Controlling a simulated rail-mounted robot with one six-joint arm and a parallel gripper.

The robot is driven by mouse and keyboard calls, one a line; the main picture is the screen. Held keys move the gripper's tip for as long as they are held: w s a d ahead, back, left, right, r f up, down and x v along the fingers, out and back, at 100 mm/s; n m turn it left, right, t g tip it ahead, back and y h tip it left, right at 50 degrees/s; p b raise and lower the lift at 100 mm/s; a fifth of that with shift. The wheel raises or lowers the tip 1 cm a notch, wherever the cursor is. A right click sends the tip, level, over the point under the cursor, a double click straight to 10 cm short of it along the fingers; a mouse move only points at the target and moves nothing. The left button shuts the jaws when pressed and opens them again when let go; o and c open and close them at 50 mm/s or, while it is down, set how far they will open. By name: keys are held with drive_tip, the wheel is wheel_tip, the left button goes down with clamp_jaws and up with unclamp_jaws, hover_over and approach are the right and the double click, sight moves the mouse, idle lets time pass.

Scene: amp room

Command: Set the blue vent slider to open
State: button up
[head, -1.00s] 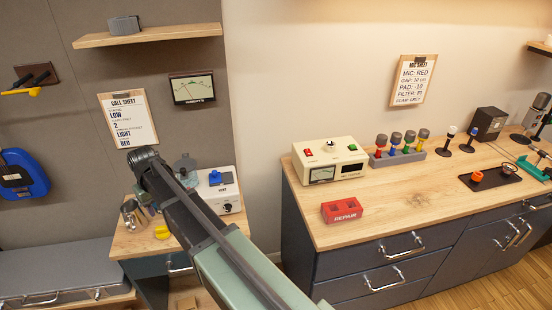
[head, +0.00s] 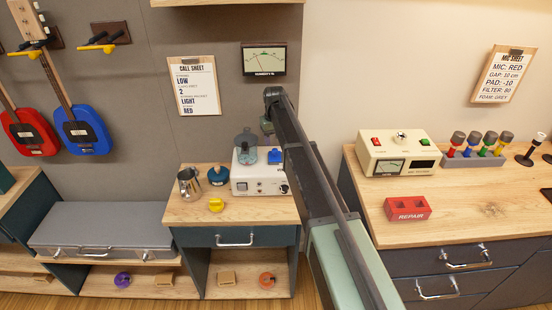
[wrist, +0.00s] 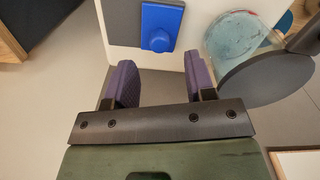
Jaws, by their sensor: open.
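The blue vent slider (head: 275,156) sits on top of a white box (head: 258,186) with a dark knob on its front, on the small wooden cabinet. In the wrist view the blue slider (wrist: 160,28) is a plate with a raised round knob, beside a dark grey strip on the white top. My gripper (wrist: 160,80) is open and empty, its two purple-padded fingers on either side below the slider in the picture. The fingers appear apart from the slider. In the head view my arm covers the box's right side, and my fingers cannot be made out.
A clear tank (head: 245,150) stands on the box beside the slider. A metal jug (head: 189,183), a teal round item (head: 218,175) and a yellow item (head: 216,205) are on the cabinet top (head: 250,212). A humidity meter (head: 264,59) hangs above.

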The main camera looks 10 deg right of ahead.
sight(275, 149)
wheel_tip(275, 149, down, 5)
drive_tip(key=b, duration=0.3)
drive_tip(key=shift+f, duration=0.1)
drive_tip(key=shift+r, duration=0.2)
clamp_jaws()
